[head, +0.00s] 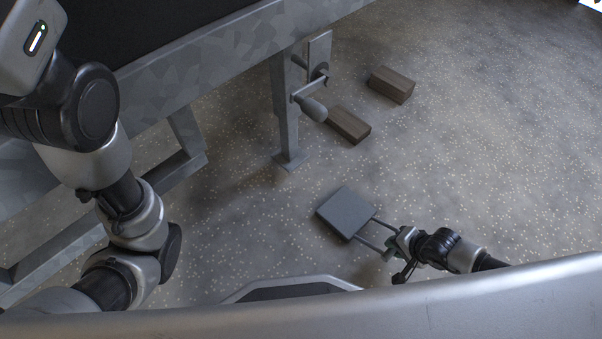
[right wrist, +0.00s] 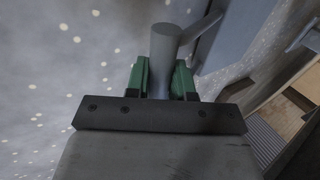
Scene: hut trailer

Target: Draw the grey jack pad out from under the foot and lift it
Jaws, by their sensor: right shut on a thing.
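The grey jack pad (head: 346,212) is a flat square slab with a looped rod handle, in the middle of the head view. It is apart from the jack leg's foot (head: 291,160), which is a small plate up and left of it. I cannot tell whether the pad touches the floor. My right gripper (head: 395,242) is shut on the pad's handle. In the right wrist view the grey handle rod (right wrist: 163,60) passes between the green fingers, with part of the pad (right wrist: 228,35) beyond. My left arm shows at the left, but its gripper does not.
A crank handle (head: 312,107) sticks out from the jack leg (head: 286,110). Two brown wooden blocks, one nearer (head: 348,125) and one farther (head: 391,85), lie on the speckled floor. The trailer frame (head: 200,65) runs along the upper left. Floor at the right is clear.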

